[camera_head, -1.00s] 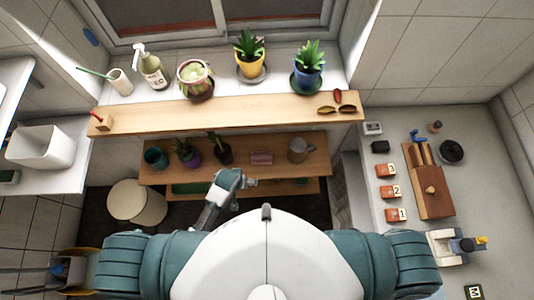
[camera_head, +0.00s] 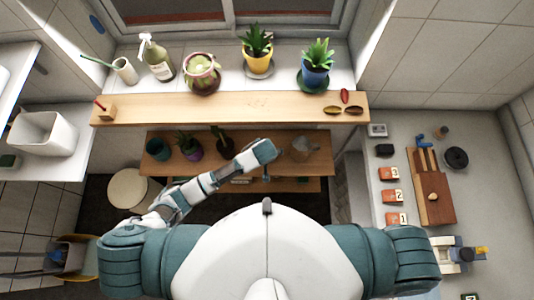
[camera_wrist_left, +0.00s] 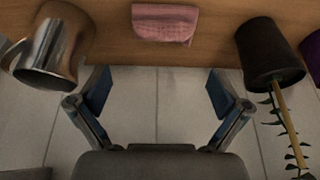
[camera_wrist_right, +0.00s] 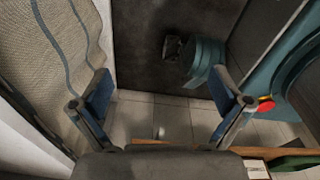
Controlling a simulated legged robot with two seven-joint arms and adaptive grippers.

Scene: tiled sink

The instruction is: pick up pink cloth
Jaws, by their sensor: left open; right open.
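The pink cloth (camera_wrist_left: 165,24) lies folded on a wooden shelf (camera_head: 320,165), at the top middle of the left wrist view. In the head view my left forearm and wrist hide it. My left gripper (camera_wrist_left: 157,92) is open and empty, with its fingers spread below the cloth in its wrist view and apart from it. A metal mug (camera_wrist_left: 52,45) stands left of the cloth and a black plant pot (camera_wrist_left: 268,55) right of it. My right gripper (camera_wrist_right: 160,90) is open and empty, above tiled floor.
In the head view, the mug (camera_head: 301,148) and several potted plants (camera_head: 187,146) share the lower shelf. An upper wooden ledge (camera_head: 235,106) runs above it. A white bin (camera_head: 130,189) stands lower left. Patterned fabric (camera_wrist_right: 65,40) hangs left in the right wrist view.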

